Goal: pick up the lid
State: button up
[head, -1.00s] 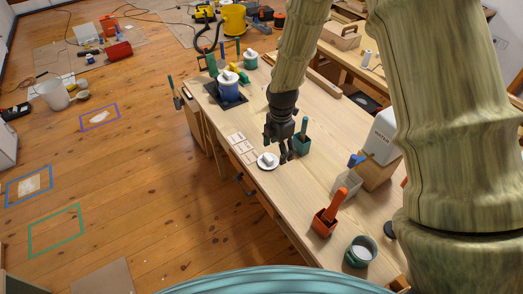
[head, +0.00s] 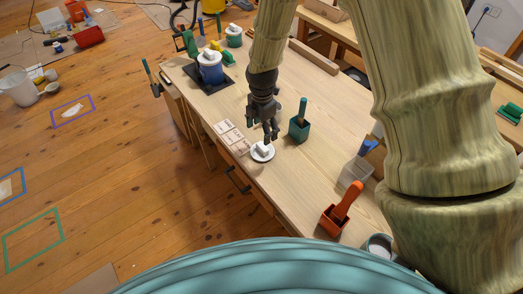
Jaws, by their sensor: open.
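A round white lid (head: 262,152) with a raised white knob lies flat on the wooden workbench (head: 300,85), near its left edge. My gripper (head: 270,136) is open and points down just above and behind the lid, with its fingertips close to the knob. I cannot tell from this view whether the fingers touch the lid. The gripper holds nothing that I can see.
A dark green container (head: 299,129) with a handle stands close to the right of my gripper. A blue-and-white pot (head: 210,68) stands behind on a dark mat. Pale cards (head: 229,132) lie left of the lid. An orange scoop holder (head: 334,220) and a clear box (head: 355,172) stand nearer.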

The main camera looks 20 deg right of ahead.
jog(key=p, duration=0.1)
send_over(262, 146)
jog(key=shift+s+f, duration=0.15)
jog(key=shift+f, duration=1.1)
jog(key=shift+s+f, duration=0.15)
jog(key=shift+f, duration=1.05)
jog(key=shift+w+f+p, duration=0.2)
jog(key=shift+f+p, duration=0.85)
jog(key=shift+f, duration=0.35)
jog(key=shift+f+p, duration=0.3)
jog(key=shift+f, duration=0.95)
jog(key=c, duration=0.9)
